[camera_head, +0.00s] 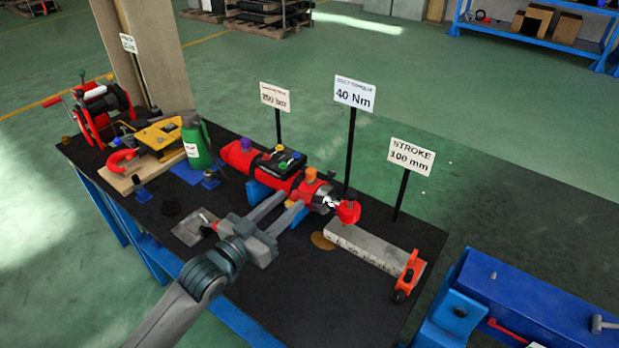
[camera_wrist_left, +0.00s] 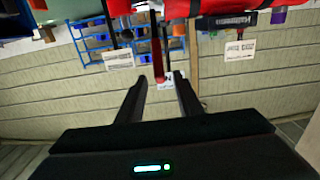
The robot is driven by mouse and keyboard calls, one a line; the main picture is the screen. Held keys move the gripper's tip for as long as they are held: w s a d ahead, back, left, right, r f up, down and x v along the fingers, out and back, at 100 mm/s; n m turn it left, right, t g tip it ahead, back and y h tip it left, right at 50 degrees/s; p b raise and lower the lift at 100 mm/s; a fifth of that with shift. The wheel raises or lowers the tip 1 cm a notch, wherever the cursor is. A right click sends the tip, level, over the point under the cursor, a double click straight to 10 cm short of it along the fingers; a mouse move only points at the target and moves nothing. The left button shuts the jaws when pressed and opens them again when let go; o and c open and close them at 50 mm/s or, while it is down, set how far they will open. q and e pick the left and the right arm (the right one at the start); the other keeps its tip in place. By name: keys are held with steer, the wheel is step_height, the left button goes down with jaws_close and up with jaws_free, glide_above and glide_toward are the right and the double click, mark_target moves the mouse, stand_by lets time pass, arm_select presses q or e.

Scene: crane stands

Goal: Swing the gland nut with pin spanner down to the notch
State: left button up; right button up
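A red hydraulic cylinder (camera_head: 272,166) lies on blue supports on the dark bench. Its silvery gland end (camera_head: 322,198) faces a red rod eye (camera_head: 347,211). My left gripper (camera_head: 294,199) reaches the cylinder's near side beside the gland end. In the left wrist view, its two fingers (camera_wrist_left: 161,76) stand apart. A narrow red bar (camera_wrist_left: 157,55), which looks like the spanner handle, shows between their tips with gaps at both sides. I cannot tell how deep the bar sits between them. The spanner's pin and the notch cannot be made out. My right gripper is not in view.
A grey block with an orange end (camera_head: 407,275) lies to the right. Signs on posts, including the 40 Nm sign (camera_head: 355,94), stand behind the cylinder. A green bottle (camera_head: 196,143) and a red reel (camera_head: 98,105) stand left. A blue unit (camera_head: 530,300) is at lower right.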

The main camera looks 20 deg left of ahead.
mark_target(309, 193)
arm_select(q)
steer(key=p+x, duration=0.2)
steer(key=x, duration=0.7)
steer(key=shift+w+d+p, duration=0.15)
steer(key=shift+w+p, duration=0.1)
steer(key=shift+p, duration=0.05)
jaws_close()
